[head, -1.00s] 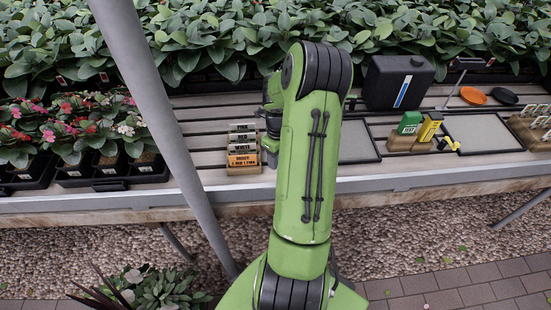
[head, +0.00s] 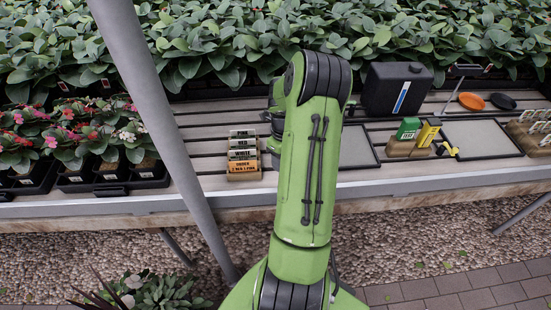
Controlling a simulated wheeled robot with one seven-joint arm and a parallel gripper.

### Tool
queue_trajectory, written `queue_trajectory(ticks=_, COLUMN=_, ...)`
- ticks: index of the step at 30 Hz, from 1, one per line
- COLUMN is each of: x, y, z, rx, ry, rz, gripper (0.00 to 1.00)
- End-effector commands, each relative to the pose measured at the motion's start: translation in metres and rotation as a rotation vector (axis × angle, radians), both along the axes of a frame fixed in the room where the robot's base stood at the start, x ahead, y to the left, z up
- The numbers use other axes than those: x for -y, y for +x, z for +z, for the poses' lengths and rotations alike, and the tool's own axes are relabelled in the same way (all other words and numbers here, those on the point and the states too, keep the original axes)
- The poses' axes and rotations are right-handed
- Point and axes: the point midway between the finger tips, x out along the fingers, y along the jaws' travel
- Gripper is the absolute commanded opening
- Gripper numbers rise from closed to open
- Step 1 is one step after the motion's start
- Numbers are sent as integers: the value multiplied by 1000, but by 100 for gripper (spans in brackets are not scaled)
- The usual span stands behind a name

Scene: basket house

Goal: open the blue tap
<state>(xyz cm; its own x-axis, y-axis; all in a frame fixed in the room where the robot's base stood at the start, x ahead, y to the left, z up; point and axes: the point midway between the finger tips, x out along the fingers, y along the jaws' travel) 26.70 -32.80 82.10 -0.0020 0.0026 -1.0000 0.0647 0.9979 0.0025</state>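I cannot make out a blue tap in the head view. My green arm (head: 308,165) stands upright across the middle and covers part of the bench (head: 200,185). My gripper is hidden behind the arm; only small dark parts of the wrist show at the arm's left edge, just right of the label cards. Whether its fingers are open or shut does not show. A black canister (head: 397,92) with a blue and white stripe stands at the back of the bench, right of my arm.
Label cards (head: 242,153) stand in a wooden holder left of my arm. A grey post (head: 165,120) crosses on the left. Flower pots (head: 70,150) and leafy plants (head: 200,40) line the bench.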

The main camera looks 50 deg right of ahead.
Motion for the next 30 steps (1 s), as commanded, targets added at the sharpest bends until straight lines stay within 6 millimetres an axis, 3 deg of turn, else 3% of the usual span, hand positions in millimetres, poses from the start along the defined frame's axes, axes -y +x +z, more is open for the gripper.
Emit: queue_trajectory(ticks=30, x=49, y=-2, z=1, rx=4, ry=-4, rz=-1, gripper=45)
